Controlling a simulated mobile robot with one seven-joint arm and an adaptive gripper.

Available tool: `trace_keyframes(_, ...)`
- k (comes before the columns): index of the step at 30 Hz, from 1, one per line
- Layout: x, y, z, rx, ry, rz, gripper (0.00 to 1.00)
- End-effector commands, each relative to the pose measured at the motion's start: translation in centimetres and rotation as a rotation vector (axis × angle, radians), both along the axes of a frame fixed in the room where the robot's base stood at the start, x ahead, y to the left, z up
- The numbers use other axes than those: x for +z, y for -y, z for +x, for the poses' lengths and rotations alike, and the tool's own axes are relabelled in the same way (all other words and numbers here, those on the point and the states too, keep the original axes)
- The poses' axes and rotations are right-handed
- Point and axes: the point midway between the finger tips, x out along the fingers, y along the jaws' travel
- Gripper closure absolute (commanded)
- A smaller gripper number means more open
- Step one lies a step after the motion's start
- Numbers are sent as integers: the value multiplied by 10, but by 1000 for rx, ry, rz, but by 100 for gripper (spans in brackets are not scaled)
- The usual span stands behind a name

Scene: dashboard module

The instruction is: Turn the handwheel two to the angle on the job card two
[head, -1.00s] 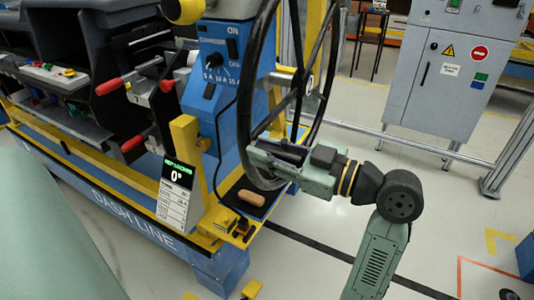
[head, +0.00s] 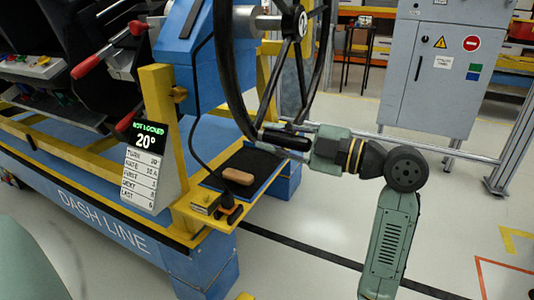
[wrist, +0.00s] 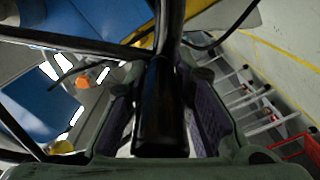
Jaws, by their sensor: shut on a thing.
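The black handwheel (head: 226,75) stands upright at the top centre of the head view, its upper part cut off. My gripper (head: 300,138) is at its lower rim, shut on the black handle (head: 284,140). In the wrist view, the black handle (wrist: 160,110) lies between the two padded jaws. A stand left of the wheel has a display (head: 147,139) reading "NOT LOCKED" and 20°. The white card (head: 140,178) below it lists several rows; the top one is TURN, apparently 30. I cannot tell if this is job card two.
A tan block (head: 237,176) lies on a dark mat on the yellow shelf (head: 205,222) below the wheel. A blue housing (head: 183,45) stands left of the wheel. A grey cabinet (head: 440,70) stands behind a rail at the right. The floor at lower right is mostly clear.

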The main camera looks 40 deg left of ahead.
Motion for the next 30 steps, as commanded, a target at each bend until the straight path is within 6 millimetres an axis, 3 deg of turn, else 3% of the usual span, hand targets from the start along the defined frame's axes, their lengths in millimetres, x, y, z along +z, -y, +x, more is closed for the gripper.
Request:
trace_keyframes(1,-19,-2,6,5,29,-1,100)
trace_keyframes(9,-40,-10,38,5,133,24,100)
trace_keyframes(18,-49,-14,55,4,130,23,100)
trace_keyframes(30,-49,-14,57,3,128,23,100)
